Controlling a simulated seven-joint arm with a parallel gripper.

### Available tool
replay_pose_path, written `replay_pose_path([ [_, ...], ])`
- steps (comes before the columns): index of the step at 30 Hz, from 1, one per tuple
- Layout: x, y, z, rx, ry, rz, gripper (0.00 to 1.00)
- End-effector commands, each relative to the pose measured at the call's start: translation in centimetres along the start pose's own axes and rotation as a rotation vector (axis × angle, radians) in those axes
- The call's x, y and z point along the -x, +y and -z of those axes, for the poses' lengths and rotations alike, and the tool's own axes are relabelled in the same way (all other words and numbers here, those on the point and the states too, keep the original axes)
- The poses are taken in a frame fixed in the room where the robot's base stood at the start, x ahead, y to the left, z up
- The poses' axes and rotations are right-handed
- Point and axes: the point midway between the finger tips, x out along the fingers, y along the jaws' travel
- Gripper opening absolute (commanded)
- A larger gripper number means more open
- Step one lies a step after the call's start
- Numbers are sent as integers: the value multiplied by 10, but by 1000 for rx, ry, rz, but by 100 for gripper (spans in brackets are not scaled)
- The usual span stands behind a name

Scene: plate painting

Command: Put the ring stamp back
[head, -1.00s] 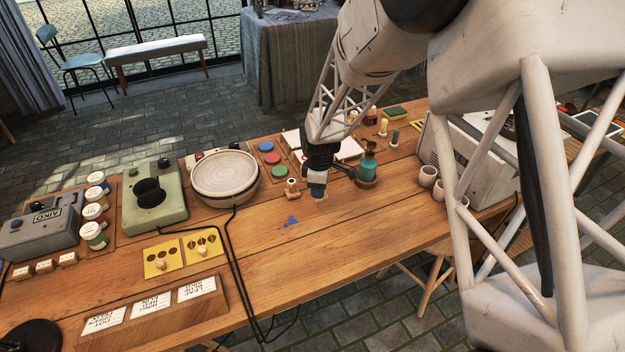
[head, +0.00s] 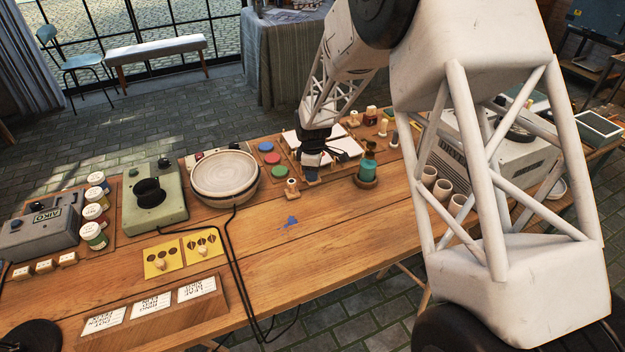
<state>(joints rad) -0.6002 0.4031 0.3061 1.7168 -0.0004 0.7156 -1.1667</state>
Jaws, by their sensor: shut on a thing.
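My gripper (head: 311,168) is shut on a small stamp with a light wooden base (head: 312,182), at the front edge of the white sheets on the bench. Its printing face is hidden, so I cannot tell its shape or whether the base touches the wood. Another small stamp (head: 292,187) with a wooden base stands upright just to the left. More stamp-like pieces stand behind and to the right, among them a pale one (head: 383,127) and a dark-handled one (head: 394,141).
Red, green and blue pads (head: 266,147) and a round turntable (head: 225,176) lie to the left. The bench front (head: 330,235) is clear except for a blue paint splash (head: 291,221).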

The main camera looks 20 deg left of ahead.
Motion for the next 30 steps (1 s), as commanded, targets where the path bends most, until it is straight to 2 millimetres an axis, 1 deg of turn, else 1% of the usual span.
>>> replay_pose_path([
  [5, -3, 0, 0, 0, 0, 1, 18],
  [15, -33, 0, 0, 0, 0, 1, 18],
  [30, -38, 0, 0, 0, 0, 0, 18],
])
